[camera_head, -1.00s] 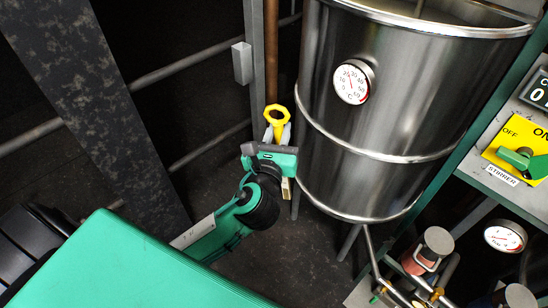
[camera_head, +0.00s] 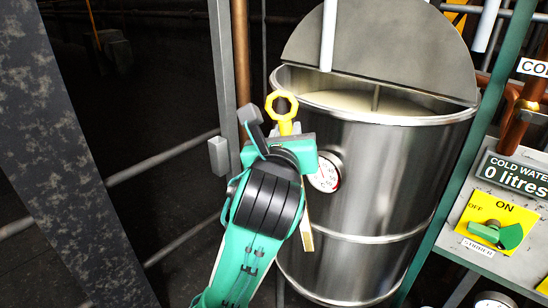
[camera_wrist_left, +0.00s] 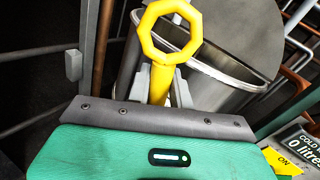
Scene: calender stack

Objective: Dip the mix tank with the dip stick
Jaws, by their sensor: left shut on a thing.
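The dip stick's yellow ring handle (camera_head: 282,106) stands up out of my left gripper (camera_head: 284,130), which is shut on it. The ring and its yellow neck also show large in the left wrist view (camera_wrist_left: 165,30), between the grey fingers. A pale strip of the stick (camera_head: 306,232) hangs below the gripper, in front of the tank wall. The mix tank (camera_head: 385,185) is a steel drum with pale liquid (camera_head: 350,101) inside and a half lid raised at the back. The gripper is at the tank's left front side, near rim height, outside the opening. My right gripper is not in view.
A round temperature gauge (camera_head: 326,172) sits on the tank wall, partly behind my arm. A grey post (camera_head: 223,80) and a copper pipe (camera_head: 242,50) stand left of the tank. A stirrer switch panel (camera_head: 490,222) and a cold water display (camera_head: 515,175) are at the right.

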